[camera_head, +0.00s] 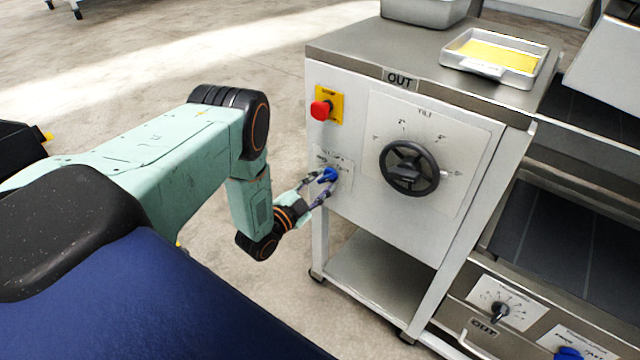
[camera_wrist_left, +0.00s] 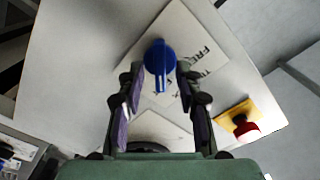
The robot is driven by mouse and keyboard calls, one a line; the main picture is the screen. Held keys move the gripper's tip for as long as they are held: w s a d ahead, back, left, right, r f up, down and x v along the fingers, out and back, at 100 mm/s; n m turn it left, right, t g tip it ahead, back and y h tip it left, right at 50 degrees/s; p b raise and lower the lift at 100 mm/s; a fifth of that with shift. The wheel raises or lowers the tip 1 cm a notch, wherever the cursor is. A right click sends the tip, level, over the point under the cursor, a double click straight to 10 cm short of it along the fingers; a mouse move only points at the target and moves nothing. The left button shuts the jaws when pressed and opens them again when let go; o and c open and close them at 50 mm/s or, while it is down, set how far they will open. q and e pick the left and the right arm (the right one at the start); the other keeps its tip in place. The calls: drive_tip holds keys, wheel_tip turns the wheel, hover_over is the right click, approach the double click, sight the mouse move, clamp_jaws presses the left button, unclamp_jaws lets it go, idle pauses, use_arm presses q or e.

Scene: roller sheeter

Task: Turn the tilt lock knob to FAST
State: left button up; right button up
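The blue tilt lock knob (camera_head: 328,174) is on a white label plate on the machine's front panel, below the red button. In the left wrist view the knob (camera_wrist_left: 160,58) has its long grip pointing down the picture, beside printed words; one reads FREE and the other is partly hidden. My left gripper (camera_head: 316,187) is at the knob. In the left wrist view its two fingers (camera_wrist_left: 160,74) are apart, one on each side of the knob, with small gaps showing; contact cannot be told. My right gripper is not in view.
A red emergency button (camera_head: 321,109) on a yellow plate sits just above the knob. A black tilt handwheel (camera_head: 409,168) is to the right. A tray (camera_head: 545,62) with yellow contents lies on top of the machine. Open floor lies to the left.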

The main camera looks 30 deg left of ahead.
use_arm(q)
drive_tip(key=s+a, duration=0.1)
drive_tip(key=s, duration=1.1)
idle(0.7)
